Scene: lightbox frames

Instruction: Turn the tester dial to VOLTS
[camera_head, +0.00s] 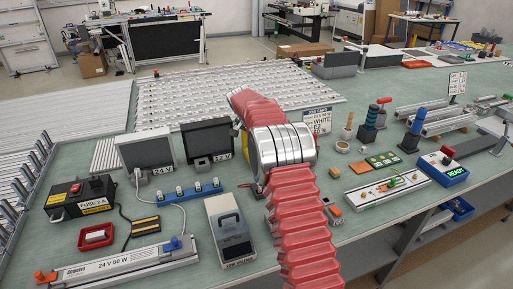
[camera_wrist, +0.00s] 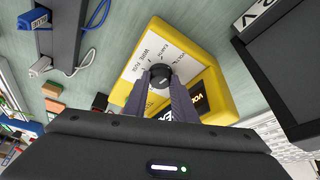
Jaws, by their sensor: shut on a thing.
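The yellow tester (camera_wrist: 211,50) fills the middle of the wrist view, with a white label face and a dark display panel. Its dark round dial (camera_wrist: 160,71) sits on the white face. My gripper (camera_wrist: 161,79) is shut on the dial, with a finger on either side. Printed words surround the dial, turned and small. The fingers hide part of the dial and panel, and I cannot tell which word it points to. In the head view only a yellow sliver of the tester (camera_head: 237,125) shows behind my arm.
A white job card (camera_head: 317,121) stands right of my arm.

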